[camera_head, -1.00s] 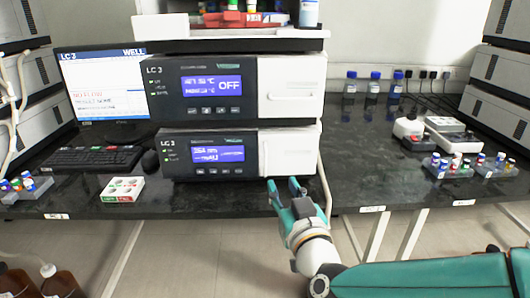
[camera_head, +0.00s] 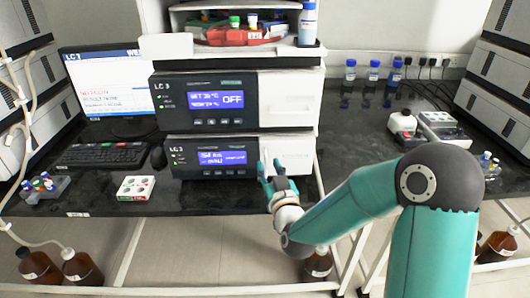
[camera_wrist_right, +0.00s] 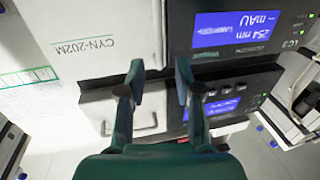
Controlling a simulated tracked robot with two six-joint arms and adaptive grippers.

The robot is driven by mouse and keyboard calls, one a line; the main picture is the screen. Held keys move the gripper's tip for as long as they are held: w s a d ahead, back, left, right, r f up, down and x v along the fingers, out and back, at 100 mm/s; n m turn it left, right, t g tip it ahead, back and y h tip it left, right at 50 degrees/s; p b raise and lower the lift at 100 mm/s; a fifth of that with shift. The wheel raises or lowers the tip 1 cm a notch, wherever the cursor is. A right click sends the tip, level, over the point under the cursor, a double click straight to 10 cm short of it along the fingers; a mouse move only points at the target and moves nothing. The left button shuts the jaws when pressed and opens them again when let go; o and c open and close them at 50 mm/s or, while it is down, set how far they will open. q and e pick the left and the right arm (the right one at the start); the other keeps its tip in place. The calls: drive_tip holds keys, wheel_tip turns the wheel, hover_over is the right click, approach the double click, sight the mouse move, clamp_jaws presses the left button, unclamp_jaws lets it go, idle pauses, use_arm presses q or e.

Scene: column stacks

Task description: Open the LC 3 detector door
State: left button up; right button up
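The LC 3 detector (camera_head: 215,157) is the lower unit of the stack in the head view, with a lit blue display. Its white door (camera_head: 293,150) is the right part of its front and looks closed. My right gripper (camera_head: 270,170) is in front of the door's lower left part and hides some of it. In the right wrist view the gripper (camera_wrist_right: 158,82) has two spread fingers with nothing between them. The white panel with a thin handle (camera_wrist_right: 140,122) lies below and behind the fingers there. Contact cannot be told. My left gripper is not in view.
The upper LC 3 unit (camera_head: 205,100) reads OFF and sits on the detector. A monitor (camera_head: 108,85), keyboard (camera_head: 103,155) and small box (camera_head: 136,188) stand left. Blue-capped bottles (camera_head: 373,75) stand at the back right. Brown bottles (camera_head: 80,268) are below the bench.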

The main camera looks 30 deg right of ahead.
sight(266, 160)
drive_tip(key=shift+x, duration=2.15)
drive_tip(key=shift+c, duration=0.2)
clamp_jaws()
drive_tip(key=shift+a, duration=0.2)
